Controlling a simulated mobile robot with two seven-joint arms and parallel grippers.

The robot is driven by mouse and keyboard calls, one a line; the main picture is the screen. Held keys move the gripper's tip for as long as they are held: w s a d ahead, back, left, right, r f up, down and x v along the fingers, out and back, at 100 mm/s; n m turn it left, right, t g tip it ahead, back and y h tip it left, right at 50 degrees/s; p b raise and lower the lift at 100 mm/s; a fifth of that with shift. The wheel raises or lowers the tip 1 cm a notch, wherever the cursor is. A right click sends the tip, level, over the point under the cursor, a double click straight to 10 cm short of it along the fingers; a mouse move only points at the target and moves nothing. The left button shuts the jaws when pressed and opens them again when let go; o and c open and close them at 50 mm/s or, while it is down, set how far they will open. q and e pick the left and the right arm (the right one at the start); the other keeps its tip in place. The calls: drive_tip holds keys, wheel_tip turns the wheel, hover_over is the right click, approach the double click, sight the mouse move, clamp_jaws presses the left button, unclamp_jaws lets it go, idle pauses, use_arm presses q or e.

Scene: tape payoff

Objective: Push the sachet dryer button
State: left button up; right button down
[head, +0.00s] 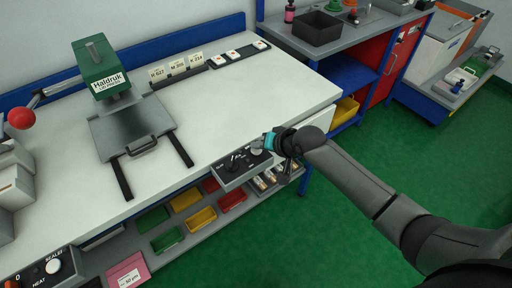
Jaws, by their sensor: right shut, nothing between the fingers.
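A grey control box (228,176) with a dark top panel is fixed at the front edge of the white workbench. Its panel carries dark levers or switches (233,161) and a pale round button near its right end (256,151). The panel lettering is too small to read, so I cannot tell whether this is the dryer's button. My right gripper (264,144) is shut and empty, with its tip over the right end of this panel, close by the pale button. I cannot tell whether it touches. My left gripper is not in view.
A green Haldruk press (100,68) stands on the workbench (225,95). A sealer box (40,272) with a white button is at lower left. Colored bins (186,199) sit on a shelf below. A black tray (317,29) is on the bench behind. Green floor is clear at right.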

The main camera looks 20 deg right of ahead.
sight(259, 152)
drive_tip(key=shift+f, duration=0.25)
idle(0.5)
drive_tip(key=shift+r+p, duration=0.7)
drive_tip(key=shift+p, duration=0.2)
drive_tip(key=shift+r, duration=0.1)
wheel_tip(259, 152, up, 6)
drive_tip(key=p, duration=0.7)
